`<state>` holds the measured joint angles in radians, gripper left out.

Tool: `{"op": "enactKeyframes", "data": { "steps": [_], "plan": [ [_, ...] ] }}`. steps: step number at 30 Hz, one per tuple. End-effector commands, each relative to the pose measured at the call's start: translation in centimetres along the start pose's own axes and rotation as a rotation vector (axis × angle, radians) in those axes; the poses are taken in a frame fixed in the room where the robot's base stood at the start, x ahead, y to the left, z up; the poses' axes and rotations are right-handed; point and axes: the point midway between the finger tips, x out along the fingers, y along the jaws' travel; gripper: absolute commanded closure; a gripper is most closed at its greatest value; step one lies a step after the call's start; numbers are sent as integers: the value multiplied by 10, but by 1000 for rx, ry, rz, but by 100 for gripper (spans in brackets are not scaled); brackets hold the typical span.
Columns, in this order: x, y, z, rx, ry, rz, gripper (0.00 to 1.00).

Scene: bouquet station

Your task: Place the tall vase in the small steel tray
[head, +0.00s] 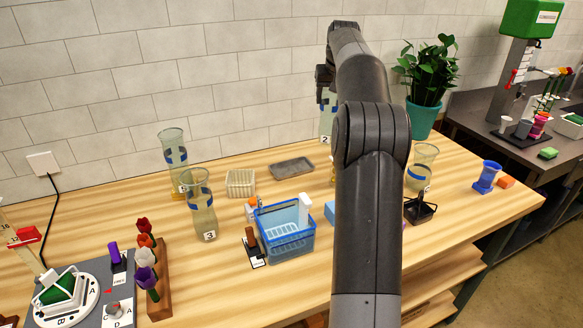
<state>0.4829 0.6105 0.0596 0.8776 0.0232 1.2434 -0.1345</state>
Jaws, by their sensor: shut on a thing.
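My gripper (325,83) points down at the back of the table, partly hidden by my own arm. It is shut on a clear glass vase with a blue band and a label "2" (326,124). The vase is upright; its right side is behind my arm, and I cannot tell whether its base touches the table. The small steel tray (291,167), grey and shallow, lies flat and empty on the table, to the left of and below the held vase in the picture.
Other glass vases stand at the left (174,150), at front left with label "3" (201,205) and at the right (422,165). A cream basket (241,183) is left of the tray. A blue basket (286,242) with a white bottle stands in front. The tiled wall is close behind.

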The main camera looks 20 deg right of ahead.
Motion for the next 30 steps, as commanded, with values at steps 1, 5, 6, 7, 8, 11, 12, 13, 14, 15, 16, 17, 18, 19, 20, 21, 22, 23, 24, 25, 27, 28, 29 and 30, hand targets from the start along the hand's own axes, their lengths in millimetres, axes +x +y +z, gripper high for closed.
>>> {"op": "enactKeyframes", "data": {
  "steps": [1, 5, 6, 7, 8, 11, 12, 13, 14, 15, 16, 17, 18, 19, 20, 21, 22, 23, 24, 25, 27, 28, 29, 30],
  "plan": [
    [7, -20, -6, -2, 2, -1, 100],
    [21, -58, -16, 9, 4, 7, 100],
    [24, -68, -18, 13, 4, 8, 100],
    [26, -75, -20, 14, 5, 8, 100],
    [28, -81, -21, 18, 5, 10, 100],
    [34, -99, -24, 23, 7, 14, 100],
    [36, -105, -25, 24, 8, 15, 100],
    [37, -108, -25, 25, 8, 16, 100],
    [38, -111, -26, 27, 8, 16, 100],
    [39, -114, -26, 29, 9, 17, 100],
    [41, -116, -26, 29, 8, 17, 100],
    [43, -117, -25, 30, 8, 17, 100],
    [47, -119, -24, 30, 7, 17, 100],
    [50, -119, -22, 30, 7, 17, 100],
    [54, -119, -20, 30, 7, 17, 100],
    [59, -119, -18, 30, 7, 17, 100],
    [63, -119, -16, 30, 6, 17, 100],
    [68, -119, -14, 31, 6, 17, 100],
    [75, -119, -11, 31, 6, 17, 100],
    [79, -119, -9, 31, 6, 17, 100],
    [87, -119, -6, 31, 7, 17, 100],
    [90, -119, -5, 31, 8, 17, 100],
    [92, -119, -4, 31, 8, 17, 100],
    [94, -119, -3, 31, 8, 17, 100]
  ]
}}
